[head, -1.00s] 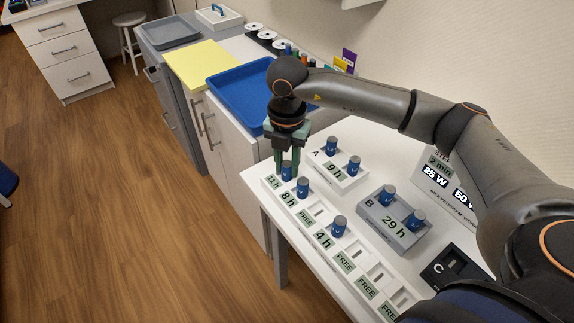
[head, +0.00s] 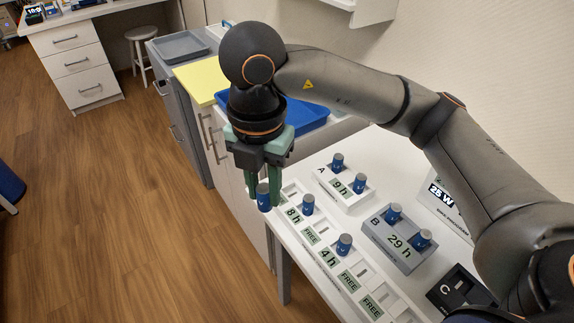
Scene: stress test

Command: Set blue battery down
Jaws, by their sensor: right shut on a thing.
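My right gripper (head: 263,189) is shut on a blue battery (head: 263,198) with a grey top. It holds the battery upright at the far left end of the long white slotted rack (head: 327,229). The battery appears raised, though its lower end against the rack is hard to judge. Two other blue batteries stand in this rack, one by the 8 h label (head: 307,204) and one by the 4 h label (head: 344,245). Several rack slots are labelled FREE. The left gripper is not in view.
White block A (head: 325,179) and grey block B (head: 376,236) each hold two blue batteries behind the rack. Black block C (head: 446,290) is at the lower right. A blue tray (head: 310,118) lies behind my gripper.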

